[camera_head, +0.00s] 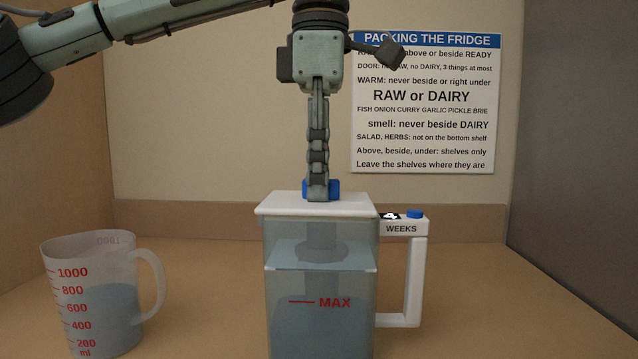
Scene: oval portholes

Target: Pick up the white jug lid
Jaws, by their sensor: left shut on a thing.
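The white jug lid (280,204) lies flat on top of a clear jug (320,320) that stands upright in the middle of the view. The jug holds water below a red MAX mark and has a white handle on its right. A blue knob (308,187) rises from the lid's middle. My left gripper (319,192) points straight down from above and is shut on the blue knob, which shows partly on both sides of the fingers. The lid appears to rest on the jug's rim. My right gripper is not in view.
A measuring cup (90,290) with red marks and water stands at the left, its handle towards the jug. A sign (424,130) hangs on the back wall. A grey panel (580,120) bounds the right. The counter (500,310) right of the jug is clear.

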